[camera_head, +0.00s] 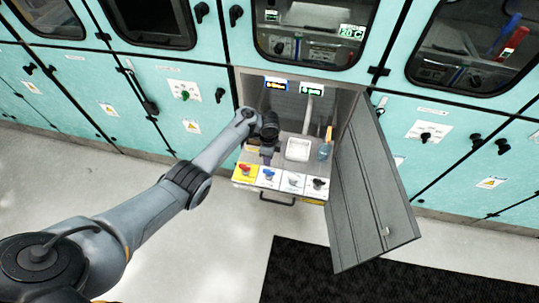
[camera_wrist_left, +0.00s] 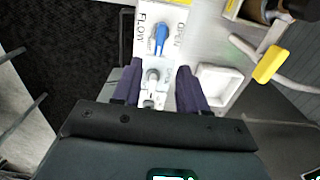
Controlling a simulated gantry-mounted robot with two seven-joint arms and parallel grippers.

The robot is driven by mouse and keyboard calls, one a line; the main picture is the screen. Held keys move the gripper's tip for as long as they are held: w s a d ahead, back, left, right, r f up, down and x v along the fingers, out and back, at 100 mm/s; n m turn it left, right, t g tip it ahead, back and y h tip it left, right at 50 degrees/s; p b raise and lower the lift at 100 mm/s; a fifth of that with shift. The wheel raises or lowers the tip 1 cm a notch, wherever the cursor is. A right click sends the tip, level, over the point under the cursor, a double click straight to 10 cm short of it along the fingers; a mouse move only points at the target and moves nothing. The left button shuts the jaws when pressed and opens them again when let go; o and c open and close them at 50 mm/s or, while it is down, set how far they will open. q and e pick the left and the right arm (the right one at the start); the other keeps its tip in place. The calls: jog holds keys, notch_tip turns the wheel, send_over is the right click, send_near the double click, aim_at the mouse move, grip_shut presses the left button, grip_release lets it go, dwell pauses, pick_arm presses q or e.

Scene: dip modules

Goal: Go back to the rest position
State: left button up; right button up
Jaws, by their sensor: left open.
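My left arm reaches from the lower left of the head view into the open cabinet. Its gripper (camera_head: 266,156) points down over the pulled-out module and is open. In the left wrist view the two dark fingers (camera_wrist_left: 159,88) stand apart, with a white-grey handle (camera_wrist_left: 151,78) showing between them. I cannot tell how high the fingers are above it. A blue handle (camera_wrist_left: 160,40) lies just beyond; it also shows in the head view (camera_head: 268,173). The front panel also carries a red handle (camera_head: 244,169), a white one (camera_head: 292,178) and a black one (camera_head: 317,183).
The grey cabinet door (camera_head: 372,185) hangs open on the right. A white tray (camera_head: 298,149) and a blue bottle (camera_head: 324,151) stand inside the module. A black mat (camera_head: 380,280) lies on the floor. The floor left of the module is clear.

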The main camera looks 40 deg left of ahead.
pick_arm(q)
jog(key=s+d+f+g, duration=0.2)
jog(key=s+f, duration=0.6)
jog(key=s, duration=0.3)
jog(key=s+d+f+g, duration=0.1)
jog(key=s+d+f, duration=0.1)
jog(key=s+f, duration=0.85)
jog(key=s+d+r+n+t, duration=0.1)
jog(key=s+d+r, duration=0.1)
jog(key=s+d, duration=0.3)
jog(key=s+d+r+n, duration=0.1)
jog(key=s+d+r, duration=0.1)
jog(key=s, duration=0.5)
jog(key=w+d+r+n+t+p, duration=0.1)
jog(key=r+p, duration=0.5)
jog(key=r, duration=0.9)
jog(key=w+d+r+n+t+p, duration=0.1)
jog(key=r+n+p, duration=0.4)
jog(key=r, duration=1)
jog(key=w+d+r+n+t+p, duration=0.1)
jog(key=r+n+t+p, duration=0.1)
jog(key=r+p, duration=0.7)
notch_tip(320, 180, up, 7)
jog(key=shift+d+f+n+t, duration=0.1)
jog(key=shift+d+n+t, duration=0.25)
jog(key=shift+t, duration=0.45)
